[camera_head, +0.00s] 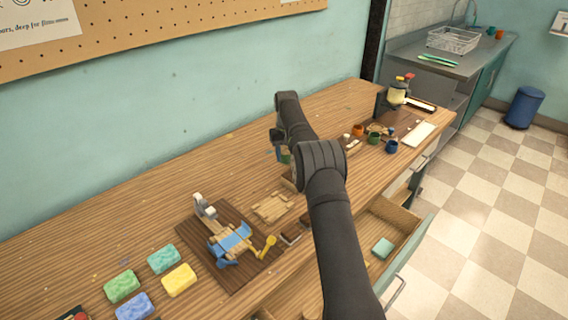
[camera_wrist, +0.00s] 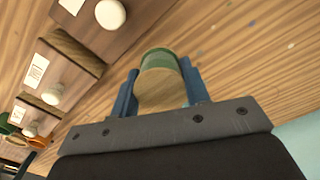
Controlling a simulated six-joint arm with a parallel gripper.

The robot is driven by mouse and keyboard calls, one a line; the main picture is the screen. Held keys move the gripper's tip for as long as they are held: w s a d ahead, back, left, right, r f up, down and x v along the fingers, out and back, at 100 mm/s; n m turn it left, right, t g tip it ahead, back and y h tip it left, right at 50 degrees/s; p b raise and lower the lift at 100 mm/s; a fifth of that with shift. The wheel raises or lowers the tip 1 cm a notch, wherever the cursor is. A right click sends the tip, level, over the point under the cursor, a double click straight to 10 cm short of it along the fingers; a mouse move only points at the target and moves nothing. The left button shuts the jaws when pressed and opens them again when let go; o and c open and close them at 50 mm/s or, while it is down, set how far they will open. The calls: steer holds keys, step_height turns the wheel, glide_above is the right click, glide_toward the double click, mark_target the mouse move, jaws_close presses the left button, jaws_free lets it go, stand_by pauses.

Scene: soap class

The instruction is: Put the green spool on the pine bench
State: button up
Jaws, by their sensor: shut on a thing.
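My gripper (camera_head: 281,150) is over the middle of the wooden worktop, partly behind my own arm in the head view. Its blue fingers (camera_wrist: 160,92) are shut on the green spool (camera_wrist: 159,60), one on each side. The spool has a green rim and a pale wooden end facing the wrist camera. A small bit of the spool's green (camera_head: 286,158) shows below the gripper in the head view. I cannot tell for sure which thing is the pine bench. A low, pale wooden slatted piece (camera_head: 272,207) lies on the worktop left of my arm.
White-knobbed wooden blocks (camera_wrist: 52,92) with labels lie left of the spool in the wrist view. Small orange, green and blue cups (camera_head: 374,138) stand right of my arm. A dark board (camera_head: 190,235) carries a blue-and-wood contraption. Coloured sponges (camera_head: 122,286) lie front left. A drawer (camera_head: 405,222) is open.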

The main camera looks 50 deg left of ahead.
mark_target(284, 162)
steer(key=shift+s+a+f, duration=0.15)
steer(key=shift+a+f, duration=0.15)
steer(key=shift+f, duration=1.9)
steer(key=shift+f, duration=0.15)
steer(key=o, duration=1)
steer(key=shift+c, duration=0.2)
step_height(284, 162, up, 12)
steer(key=shift+r, duration=0.2)
